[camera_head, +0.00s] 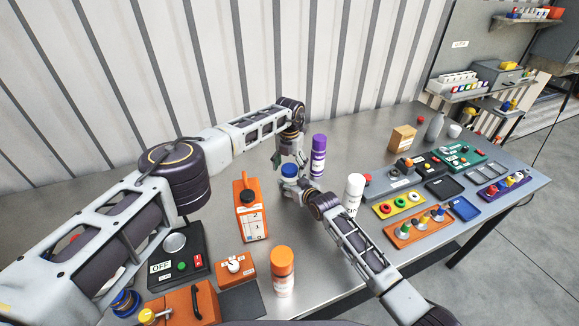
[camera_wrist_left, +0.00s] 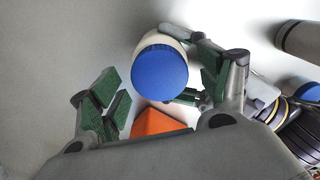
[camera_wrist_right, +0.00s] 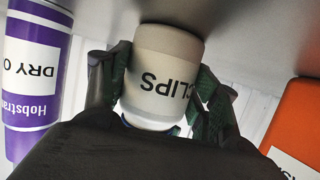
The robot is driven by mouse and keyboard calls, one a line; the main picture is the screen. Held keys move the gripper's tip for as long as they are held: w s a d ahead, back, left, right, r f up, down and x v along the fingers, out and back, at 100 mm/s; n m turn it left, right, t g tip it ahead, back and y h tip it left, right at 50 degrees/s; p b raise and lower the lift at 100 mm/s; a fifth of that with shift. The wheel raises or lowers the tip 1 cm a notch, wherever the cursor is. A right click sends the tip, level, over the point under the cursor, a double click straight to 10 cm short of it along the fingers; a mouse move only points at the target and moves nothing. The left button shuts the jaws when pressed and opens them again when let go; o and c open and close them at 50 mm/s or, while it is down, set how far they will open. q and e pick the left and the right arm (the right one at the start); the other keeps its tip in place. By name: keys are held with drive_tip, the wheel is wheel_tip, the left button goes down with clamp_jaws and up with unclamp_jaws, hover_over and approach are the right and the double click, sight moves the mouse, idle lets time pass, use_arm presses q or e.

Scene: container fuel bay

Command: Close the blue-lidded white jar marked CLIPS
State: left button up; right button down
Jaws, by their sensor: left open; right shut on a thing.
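The white jar (camera_wrist_right: 160,75) marked CLIPS stands on the table between the fingers of my right gripper (camera_wrist_right: 163,95), which is shut on its body. Its blue lid (camera_head: 289,170) is on top in the head view. How tightly the lid sits cannot be told. My left gripper (camera_head: 290,158) is open just above the lid, pointing down. In the left wrist view the lid (camera_wrist_left: 160,74) lies between the spread left fingers (camera_wrist_left: 160,95), nearer the right-hand finger. The right gripper's fingers also show there around the jar.
A purple spray can (camera_head: 318,157) stands close behind the jar, a white can (camera_head: 354,192) to its right. An orange canister (camera_head: 250,208) stands at left. An orange-capped can (camera_head: 283,270) is in front. Trays and boxes fill the table's right side.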

use_arm(q)
drive_tip(key=shift+r, duration=0.1)
wheel_tip(320, 180, up, 12)
idle(0.7)
use_arm(e)
drive_tip(key=shift+c, duration=1.6)
unclamp_jaws()
drive_tip(key=shift+v, duration=6)
use_arm(q)
drive_tip(key=shift+s+f, duration=0.1)
drive_tip(key=shift+f, duration=0.1)
use_arm(e)
drive_tip(key=shift+s, duration=0.1)
